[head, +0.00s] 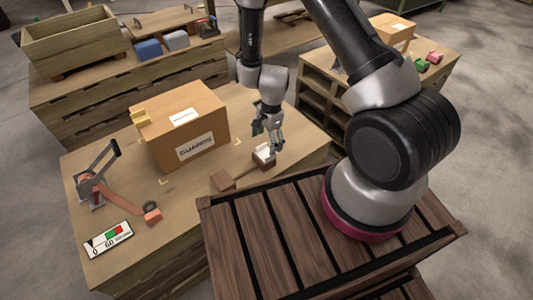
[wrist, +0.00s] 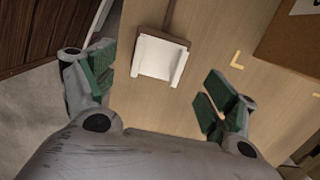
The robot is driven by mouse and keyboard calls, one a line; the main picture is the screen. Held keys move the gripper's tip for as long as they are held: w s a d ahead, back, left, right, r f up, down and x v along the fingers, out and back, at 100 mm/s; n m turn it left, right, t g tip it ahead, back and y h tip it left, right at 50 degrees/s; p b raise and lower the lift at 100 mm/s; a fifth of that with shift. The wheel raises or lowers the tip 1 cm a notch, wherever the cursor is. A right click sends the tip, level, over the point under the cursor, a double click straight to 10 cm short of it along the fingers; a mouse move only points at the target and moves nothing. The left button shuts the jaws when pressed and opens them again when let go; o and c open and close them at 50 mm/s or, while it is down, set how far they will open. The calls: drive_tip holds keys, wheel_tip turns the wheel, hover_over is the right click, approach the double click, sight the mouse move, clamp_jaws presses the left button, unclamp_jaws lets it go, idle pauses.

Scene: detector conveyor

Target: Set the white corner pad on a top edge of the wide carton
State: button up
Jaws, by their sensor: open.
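The white corner pad (head: 264,154) lies at the right side of the wooden table, on or against a small brown block. In the wrist view the pad (wrist: 158,59) shows as a white channel with two raised sides, between and beyond my fingertips. My gripper (head: 269,132) is open above the pad; its green-tipped fingers (wrist: 158,85) stand apart and hold nothing. Only the carton's side (wrist: 295,40) shows in the wrist view.
A tape tool (head: 97,178), an orange roll (head: 152,214) and a label card (head: 108,239) are at the table's left. A brown block (head: 222,181) lies near the front edge. Yellow marks surround the carton. A slatted wooden crate top (head: 290,235) is in front.

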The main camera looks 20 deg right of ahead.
sight(265, 154)
drive_tip(key=f, duration=0.4)
drive_tip(key=shift+s+a+f, duration=0.1)
drive_tip(key=shift+a+f, duration=0.1)
drive_tip(key=shift+f, duration=0.05)
drive_tip(key=c, duration=1.1)
drive_tip(key=shift+c, duration=0.2)
drive_tip(key=shift+r, duration=0.15)
